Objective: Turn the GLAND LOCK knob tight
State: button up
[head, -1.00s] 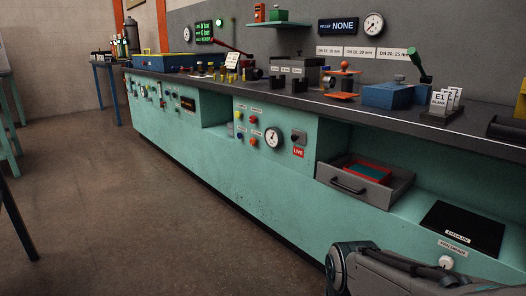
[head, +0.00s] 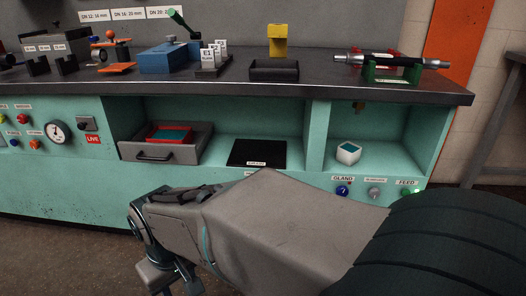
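The GLAND label (head: 343,179) is on the teal bench front at the lower right in the head view. A dark blue round knob (head: 342,191) sits just under it, partly close to the outline of my arm. My arm crosses the lower half of the picture, and my gripper (head: 160,272) hangs at the lower left, well left of the knob and apart from the bench. Its fingers are cut off by the picture's lower edge, so their opening does not show.
A grey knob (head: 374,194) and a green FEED button (head: 408,193) sit right of the blue knob. An open drawer (head: 165,150) sticks out of the bench. Floor shows at the lower left.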

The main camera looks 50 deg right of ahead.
aim_at(374, 192)
jog(key=z, duration=1.35)
jog(key=i, duration=0.65)
jog(key=z, duration=1)
